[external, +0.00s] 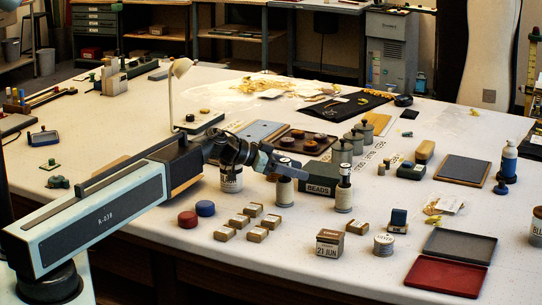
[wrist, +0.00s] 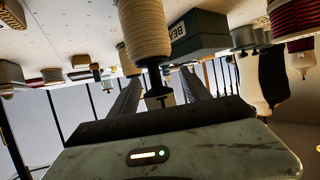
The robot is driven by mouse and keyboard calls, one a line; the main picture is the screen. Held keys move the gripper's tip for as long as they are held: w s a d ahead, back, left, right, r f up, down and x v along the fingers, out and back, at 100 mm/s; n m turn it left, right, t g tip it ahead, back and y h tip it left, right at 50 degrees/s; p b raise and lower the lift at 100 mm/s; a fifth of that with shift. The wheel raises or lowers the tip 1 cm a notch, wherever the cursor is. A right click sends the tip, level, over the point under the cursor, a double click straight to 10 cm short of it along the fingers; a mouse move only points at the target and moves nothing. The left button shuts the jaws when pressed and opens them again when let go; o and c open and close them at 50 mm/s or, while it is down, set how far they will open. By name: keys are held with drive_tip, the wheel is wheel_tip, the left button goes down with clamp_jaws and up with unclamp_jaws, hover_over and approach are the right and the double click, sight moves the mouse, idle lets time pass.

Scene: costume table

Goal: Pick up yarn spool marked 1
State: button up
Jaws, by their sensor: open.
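In the wrist view, which looks upside down, a cream ribbed yarn spool (wrist: 147,30) with a dark end piece is close to my gripper (wrist: 160,85). The two dark fingers are apart, on either side of the area past the dark end. A pale thing with a dark mark shows between them. In the external view my gripper (external: 285,165) is above the table, over a pale spool-like item (external: 285,192). Another pale item with a dark top (external: 343,198) stands to its right, and a labelled one (external: 231,181) to its left. No number 1 is readable.
The dark green BEADS box (external: 319,182) stands close behind my gripper. Small tan blocks (external: 240,221) and red and blue round tins (external: 205,208) lie in front. A 21 JUN box (external: 328,243) and a red tray (external: 445,275) are nearer the front edge.

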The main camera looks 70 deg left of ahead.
clamp_jaws()
idle(1.3)
